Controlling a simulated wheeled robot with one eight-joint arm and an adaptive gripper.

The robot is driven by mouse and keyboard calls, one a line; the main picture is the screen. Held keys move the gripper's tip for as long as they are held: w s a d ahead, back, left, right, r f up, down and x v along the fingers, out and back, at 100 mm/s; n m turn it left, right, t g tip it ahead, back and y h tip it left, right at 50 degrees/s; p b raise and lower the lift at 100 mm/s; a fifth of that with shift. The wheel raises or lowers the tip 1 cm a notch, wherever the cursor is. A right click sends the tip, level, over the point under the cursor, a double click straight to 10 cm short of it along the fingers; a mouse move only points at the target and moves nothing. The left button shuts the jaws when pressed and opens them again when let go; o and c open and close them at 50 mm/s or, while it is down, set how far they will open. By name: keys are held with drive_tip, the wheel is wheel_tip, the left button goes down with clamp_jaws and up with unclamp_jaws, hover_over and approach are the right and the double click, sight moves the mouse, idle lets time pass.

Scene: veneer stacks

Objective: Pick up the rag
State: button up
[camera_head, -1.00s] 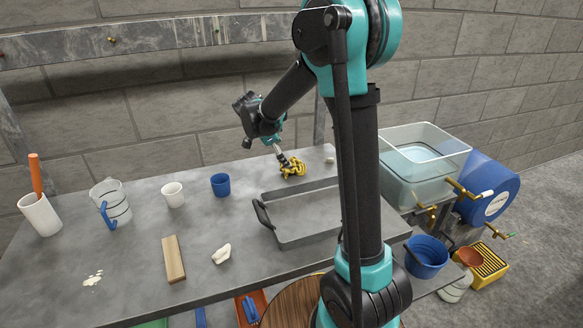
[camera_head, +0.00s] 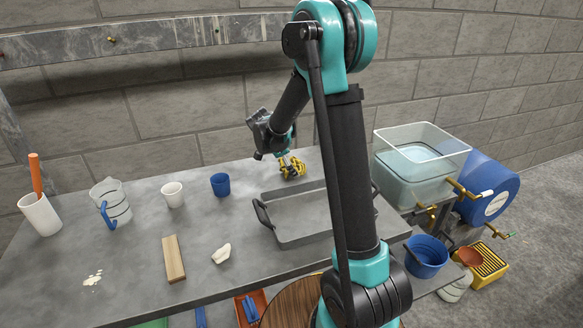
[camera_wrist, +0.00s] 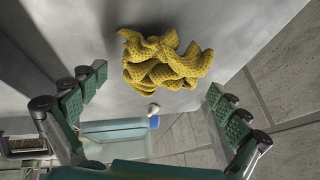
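The rag (camera_head: 291,166) is a crumpled yellow cloth lying near the back edge of the grey table (camera_head: 140,215), behind the grey tray. In the wrist view the rag (camera_wrist: 165,60) lies ahead of and between the two finger lines, with darker spots on its weave. My gripper (camera_head: 284,158) is just above the rag in the head view. In the wrist view my gripper (camera_wrist: 152,95) has its green-padded fingers spread wide, with nothing between the pads. The fingers appear apart from the cloth.
A grey tray (camera_head: 300,240) with handles sits in front of the rag. A blue cup (camera_head: 220,185), a white cup (camera_head: 172,194) and a measuring jug (camera_head: 112,203) stand to the left. A clear water tank (camera_head: 420,160) stands right of the table. The brick wall is close behind.

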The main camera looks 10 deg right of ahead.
drive_tip(key=c, duration=0.7)
drive_tip(key=shift+r, duration=0.1)
wheel_tip(320, 180, up, 20)
drive_tip(key=shift+f, duration=0.1)
idle(0.3)
